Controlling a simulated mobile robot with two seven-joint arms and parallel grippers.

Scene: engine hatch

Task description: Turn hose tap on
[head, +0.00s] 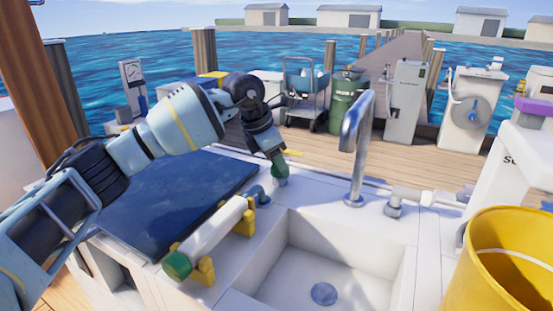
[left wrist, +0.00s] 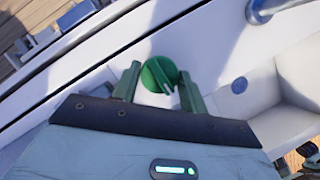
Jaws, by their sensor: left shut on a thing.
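The green round hose tap handle (left wrist: 160,74) with a raised bar across it shows between the fingers of my left gripper (left wrist: 158,88) in the left wrist view. The two green fingers stand on either side of the handle and are shut on it. In the head view my left gripper (head: 277,162) points down at the white counter behind the sink's left corner. The green tap (head: 280,180) shows just below its fingertips, its top partly hidden by them. I cannot tell how far the tap is turned. My right gripper is in neither view.
A white sink (head: 330,262) with a tall metal faucet (head: 358,140) is right of the tap. A white cylinder (head: 212,232) with a green end lies in yellow brackets in front. A dark panel (head: 165,195) is at left, a yellow bucket (head: 500,270) at right.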

